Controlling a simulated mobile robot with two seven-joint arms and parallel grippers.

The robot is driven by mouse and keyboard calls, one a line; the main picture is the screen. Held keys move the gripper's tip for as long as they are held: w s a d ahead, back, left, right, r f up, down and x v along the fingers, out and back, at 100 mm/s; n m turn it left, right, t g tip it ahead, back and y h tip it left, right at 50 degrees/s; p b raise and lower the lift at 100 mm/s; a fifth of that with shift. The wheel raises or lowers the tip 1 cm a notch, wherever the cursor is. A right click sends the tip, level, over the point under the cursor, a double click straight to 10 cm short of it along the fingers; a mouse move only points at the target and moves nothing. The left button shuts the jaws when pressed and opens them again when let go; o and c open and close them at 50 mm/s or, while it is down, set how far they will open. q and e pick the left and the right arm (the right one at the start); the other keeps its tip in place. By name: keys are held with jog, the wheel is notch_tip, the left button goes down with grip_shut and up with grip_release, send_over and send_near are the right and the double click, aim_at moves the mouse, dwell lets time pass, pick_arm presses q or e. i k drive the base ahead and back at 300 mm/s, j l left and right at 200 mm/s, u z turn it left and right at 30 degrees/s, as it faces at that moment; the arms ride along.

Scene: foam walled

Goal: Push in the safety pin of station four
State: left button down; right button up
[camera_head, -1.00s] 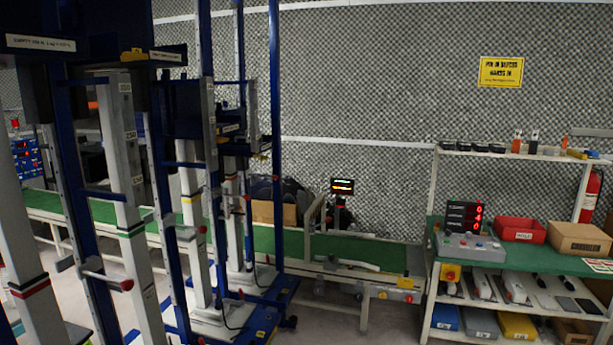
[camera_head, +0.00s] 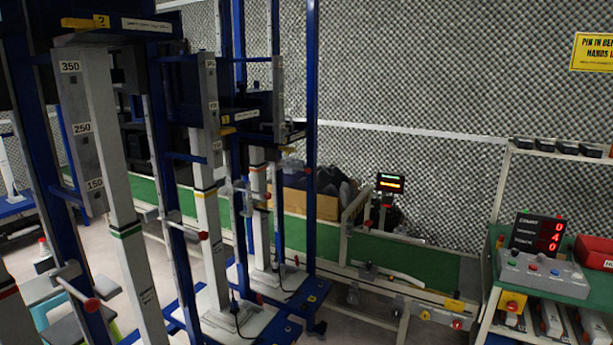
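Several blue-framed stations with pale columns stand in a row from the left foreground to the centre. Grey pins with red knobs stick out of their frames: a near pin (camera_head: 92,304), a middle pin (camera_head: 203,236) and a far pin (camera_head: 267,196). The near station carries a yellow number plate (camera_head: 86,23), and a farther one has a smaller yellow plate (camera_head: 227,131). I cannot read the numbers surely, so I cannot tell which station is four. How far each pin sits in is unclear. Neither of my grippers is in view.
A green conveyor (camera_head: 420,262) runs behind the stations, with a lit display (camera_head: 390,183) beside it. A bench at right holds a button box (camera_head: 541,273), a red-digit counter (camera_head: 537,234) and a red bin (camera_head: 594,252). Grey floor shows between stations and bench.

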aim_at(308, 170)
jog(key=i+l, duration=0.6)
jog(key=l, duration=0.15)
jog(key=i+l+z, duration=0.1)
jog(key=i+l, duration=0.5)
jog(key=l, duration=0.1)
